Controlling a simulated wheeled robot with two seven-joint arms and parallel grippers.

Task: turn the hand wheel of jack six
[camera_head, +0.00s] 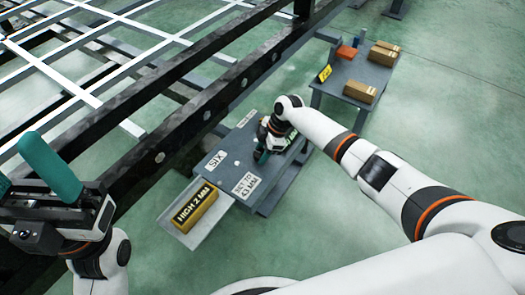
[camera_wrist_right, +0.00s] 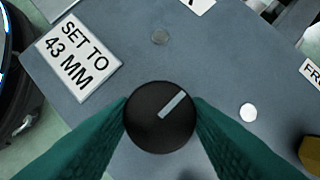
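The jack six table (camera_head: 225,170) is a grey plate with a "SIX" label (camera_head: 215,161) and a "SET TO 43 MM" label (camera_head: 246,185). In the right wrist view the hand wheel (camera_wrist_right: 146,132) is a round black knob with a light grey pointer bar slanting to the upper right. My right gripper (camera_wrist_right: 161,112) has its green fingers against both sides of the knob. In the head view my right gripper (camera_head: 262,156) is over the plate and hides the knob. My left gripper (camera_head: 15,160) is at the left edge, fingers apart, away from the jack.
A yellow block (camera_head: 195,208) marked "HIGH 2 MM" lies on a light tray (camera_head: 222,210) beside the plate. The dark chassis beam (camera_head: 180,130) runs diagonally behind the plate. A second table (camera_head: 335,78) with cardboard boxes stands at upper right. Green floor is clear at right.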

